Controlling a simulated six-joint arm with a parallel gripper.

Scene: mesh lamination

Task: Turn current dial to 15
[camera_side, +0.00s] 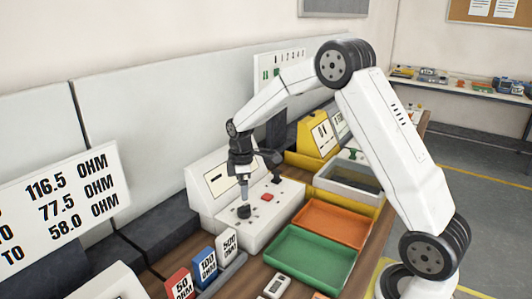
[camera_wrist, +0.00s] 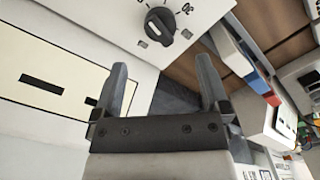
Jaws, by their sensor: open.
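The current dial (camera_side: 244,211) is a dark round knob on the sloped white control panel (camera_side: 215,215). In the wrist view the dial (camera_wrist: 167,25) is a black knob with a raised grip, and a "30" mark shows beside it. Other marks are cut off, and I cannot read its exact setting. My gripper (camera_side: 243,194) points down just above the dial in the side view. In the wrist view my gripper (camera_wrist: 161,65) has its two fingers spread apart with nothing between them. The dial lies beyond the fingertips there, not between them.
A red button (camera_side: 267,197) and small dark controls sit on the panel. Red, blue and white labelled blocks (camera_side: 206,267) stand at its front left. A green tray (camera_side: 310,259), an orange tray (camera_side: 330,222) and a grey bin (camera_side: 348,184) lie to the right.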

